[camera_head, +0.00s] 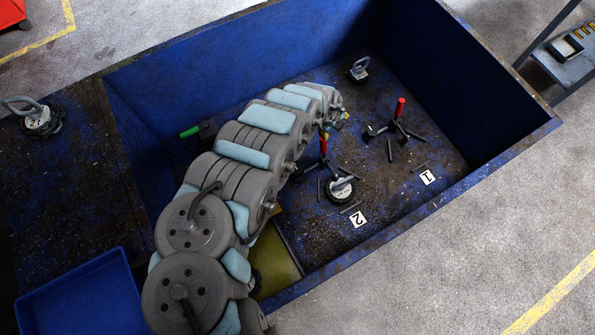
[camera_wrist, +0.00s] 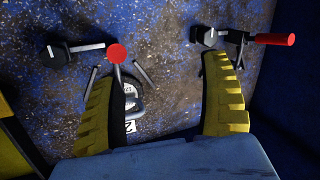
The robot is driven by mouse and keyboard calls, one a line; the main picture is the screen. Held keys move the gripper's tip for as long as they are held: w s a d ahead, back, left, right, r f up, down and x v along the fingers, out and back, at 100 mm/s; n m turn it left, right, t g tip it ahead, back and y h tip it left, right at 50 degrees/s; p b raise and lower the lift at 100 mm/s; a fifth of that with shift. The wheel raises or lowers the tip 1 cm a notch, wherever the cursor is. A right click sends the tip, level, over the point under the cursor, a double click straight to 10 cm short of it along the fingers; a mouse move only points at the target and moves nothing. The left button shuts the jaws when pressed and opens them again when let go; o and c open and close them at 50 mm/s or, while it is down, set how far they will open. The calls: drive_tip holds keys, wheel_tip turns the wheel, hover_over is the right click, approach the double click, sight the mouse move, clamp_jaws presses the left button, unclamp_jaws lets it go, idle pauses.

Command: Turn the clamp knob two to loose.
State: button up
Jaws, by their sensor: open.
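Clamp two, by the white "2" label (camera_head: 357,218), has an upright red handle (camera_head: 323,146). In the wrist view that handle shows nearly end-on as a red disc (camera_wrist: 117,54). A black knob (camera_wrist: 55,53) on a grey rod lies left of it; in the head view my arm appears to hide this knob. My gripper (camera_head: 338,118) is above the bin floor near clamp two. In the wrist view my gripper (camera_wrist: 163,64) has its yellow fingers wide apart with nothing between them. The left finger overlaps the area just below the red handle; contact cannot be told.
A second red-handled clamp (camera_head: 400,108) stands to the right, near the "1" label (camera_head: 427,177). A round black piece with a grey handle (camera_head: 340,189) sits beside clamp two, another (camera_head: 359,70) at the back. Loose rods lie around. Blue bin walls (camera_head: 500,160) enclose the floor.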

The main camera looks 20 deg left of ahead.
drive_tip(key=s+a+f+m+g+y+b, duration=0.1)
drive_tip(key=s+a+f+m+g+b, duration=0.2)
drive_tip(key=s+a, duration=0.7)
drive_tip(key=g+b, duration=0.1)
drive_tip(key=b, duration=0.4)
approach(297, 170)
drive_tip(key=f, duration=0.9)
drive_tip(key=shift+w+d+f, duration=0.15)
drive_tip(key=shift+w+d, duration=0.05)
drive_tip(key=shift+d, duration=0.05)
drive_tip(key=shift+a+f+b, duration=0.1)
drive_tip(key=shift+f+b, duration=0.2)
drive_tip(key=shift+f, duration=0.15)
drive_tip(key=c, duration=1.2)
